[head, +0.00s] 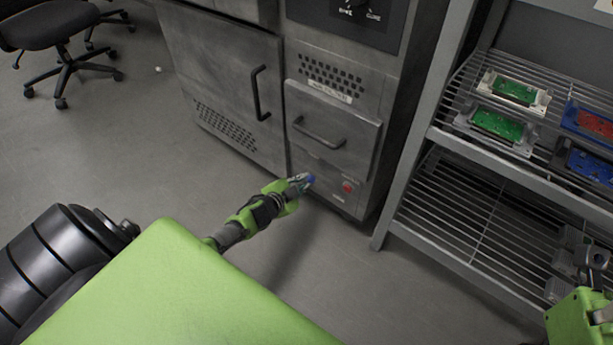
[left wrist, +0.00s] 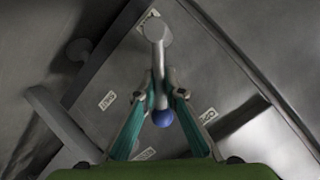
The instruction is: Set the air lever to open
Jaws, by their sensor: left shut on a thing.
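The air lever is a pale metal rod (left wrist: 157,62) with a blue knob (left wrist: 163,118) at its end, low on the front of a grey metal cabinet. The knob also shows in the head view (head: 311,180). My left gripper (left wrist: 162,84) is shut on the lever, with its teal fingers on either side of the rod. A small label (left wrist: 107,100) left of the lever seems to read SHUT. Another label (left wrist: 208,115) on the right is hard to read. My right gripper (head: 592,258) is partly in view at the right edge; its jaws are unclear.
The cabinet has a drawer with a handle (head: 320,138) above the lever and a red button (head: 347,187) right of it. A wire shelf (head: 440,135) with circuit boards stands at the right. An office chair (head: 55,30) is far left. The floor in front is clear.

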